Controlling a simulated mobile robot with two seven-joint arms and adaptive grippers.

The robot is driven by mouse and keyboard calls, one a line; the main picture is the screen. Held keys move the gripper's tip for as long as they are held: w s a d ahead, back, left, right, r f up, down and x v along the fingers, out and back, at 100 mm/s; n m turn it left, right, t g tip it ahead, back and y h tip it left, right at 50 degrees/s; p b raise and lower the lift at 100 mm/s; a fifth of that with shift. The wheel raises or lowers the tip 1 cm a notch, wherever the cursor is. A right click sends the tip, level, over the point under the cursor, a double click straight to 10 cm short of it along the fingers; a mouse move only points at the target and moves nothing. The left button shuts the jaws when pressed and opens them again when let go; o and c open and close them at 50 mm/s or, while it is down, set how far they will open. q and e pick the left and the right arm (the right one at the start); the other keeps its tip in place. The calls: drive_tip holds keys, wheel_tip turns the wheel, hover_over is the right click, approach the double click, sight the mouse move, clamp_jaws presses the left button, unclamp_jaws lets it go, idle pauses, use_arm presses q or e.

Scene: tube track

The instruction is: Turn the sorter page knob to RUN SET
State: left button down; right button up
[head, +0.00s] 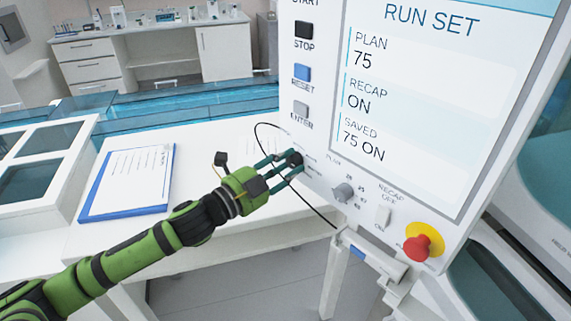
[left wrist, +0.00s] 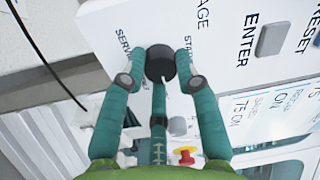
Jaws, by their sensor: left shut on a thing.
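The black page knob (head: 295,157) sits at the lower left of the white sorter panel. In the left wrist view the knob (left wrist: 160,62) is between my fingertips, with labels SERV… and STA… beside it and a small white mark on its edge. My left gripper (head: 288,163) is shut on the knob, one finger on each side; its fingers also show in the left wrist view (left wrist: 160,70). The panel screen (head: 430,90) reads RUN SET at the top, with PLAN 75, RECAP ON and SAVED 75 ON below. My right gripper is in neither view.
The panel also carries a grey plan knob (head: 343,192), a white recap switch (head: 383,216), a red emergency button (head: 417,248) and STOP, RESET and ENTER buttons. A thin black cable loops beside my gripper. A blue clipboard (head: 128,181) lies on the white table.

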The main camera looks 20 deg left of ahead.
use_arm(q)
drive_tip(key=shift+r+m, duration=0.1)
drive_tip(key=shift+m, duration=1.2)
drive_tip(key=c, duration=0.9)
unclamp_jaws()
drive_tip(key=shift+d, duration=0.1)
drive_tip(key=shift+s+a+f, duration=0.2)
drive_tip(key=shift+s+a, duration=0.15)
drive_tip(key=shift+s, duration=0.1)
drive_tip(key=shift+v, duration=5.45)
drive_tip(key=shift+r, duration=0.15)
